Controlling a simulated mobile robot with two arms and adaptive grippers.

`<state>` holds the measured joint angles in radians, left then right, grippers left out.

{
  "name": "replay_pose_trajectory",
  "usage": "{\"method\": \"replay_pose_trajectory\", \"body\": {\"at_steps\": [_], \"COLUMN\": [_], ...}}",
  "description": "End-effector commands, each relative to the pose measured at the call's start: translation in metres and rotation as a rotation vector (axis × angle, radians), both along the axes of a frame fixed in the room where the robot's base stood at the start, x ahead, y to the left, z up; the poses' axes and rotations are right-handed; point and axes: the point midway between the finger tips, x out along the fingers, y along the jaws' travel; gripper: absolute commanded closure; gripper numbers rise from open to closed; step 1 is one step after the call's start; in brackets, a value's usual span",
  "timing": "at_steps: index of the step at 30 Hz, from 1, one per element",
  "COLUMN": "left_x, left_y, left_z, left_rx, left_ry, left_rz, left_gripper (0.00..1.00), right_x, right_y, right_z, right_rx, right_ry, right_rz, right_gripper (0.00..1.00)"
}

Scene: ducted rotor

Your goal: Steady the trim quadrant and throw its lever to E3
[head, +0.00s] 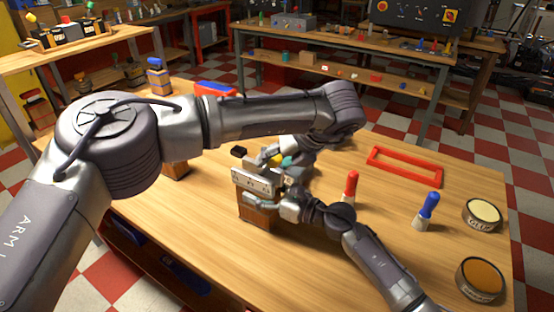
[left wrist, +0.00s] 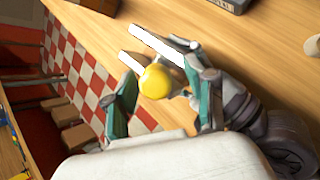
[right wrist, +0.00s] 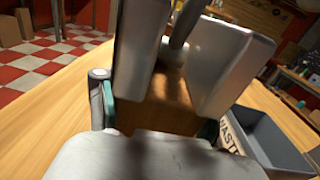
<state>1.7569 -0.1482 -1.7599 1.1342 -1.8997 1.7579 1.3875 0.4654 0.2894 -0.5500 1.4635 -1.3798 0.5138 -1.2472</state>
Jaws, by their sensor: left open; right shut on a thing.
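The trim quadrant (head: 258,218) stands near the middle of the bench, a wooden block with metal plates on top. It also shows in the right wrist view as a brown block (right wrist: 165,105) under two metal plates. Its lever's yellow knob (left wrist: 155,82) shows in the left wrist view beside the pale plates. My left gripper (head: 271,156) is open at the top of the quadrant, its fingers on either side of the knob; contact is unclear. My right gripper (head: 252,202) is shut on the quadrant's wooden body. The scale marks, E3 included, cannot be read.
A red-handled tool (head: 350,187) and a blue-handled one (head: 426,211) stand right of the quadrant. A red frame (head: 404,167) lies behind them. Two round tins (head: 481,215) (head: 480,279) are at the right edge. A grey waste bin (right wrist: 268,146) shows in the right wrist view.

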Motion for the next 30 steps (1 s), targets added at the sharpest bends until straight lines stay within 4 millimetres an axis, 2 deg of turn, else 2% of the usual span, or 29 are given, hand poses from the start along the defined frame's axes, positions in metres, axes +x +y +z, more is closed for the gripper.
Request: {"method": "replay_pose_trajectory", "body": {"at_steps": [5, 18, 24, 30], "left_x": [-0.007, -0.044, -0.051, -0.052], "left_y": [-0.008, -0.046, -0.052, -0.053], "left_z": [0.015, 0.082, 0.094, 0.095], "left_rx": [0.000, -0.001, -0.001, -0.001], "left_ry": [-0.003, -0.003, -0.001, 0.000], "left_rz": [0.000, -0.002, -0.001, -0.002], "left_gripper": [0.45, 0.45, 0.45, 0.45], "right_x": [0.001, 0.001, 0.001, 0.001], "right_y": [-0.001, -0.002, -0.002, -0.002], "right_z": [0.000, 0.000, 0.000, 0.000], "right_rx": [0.000, 0.000, 0.000, 0.000], "right_ry": [0.000, 0.000, 0.000, 0.000], "right_rz": [-0.003, -0.004, -0.004, -0.004], "right_gripper": [0.87, 0.87, 0.87, 0.87]}}
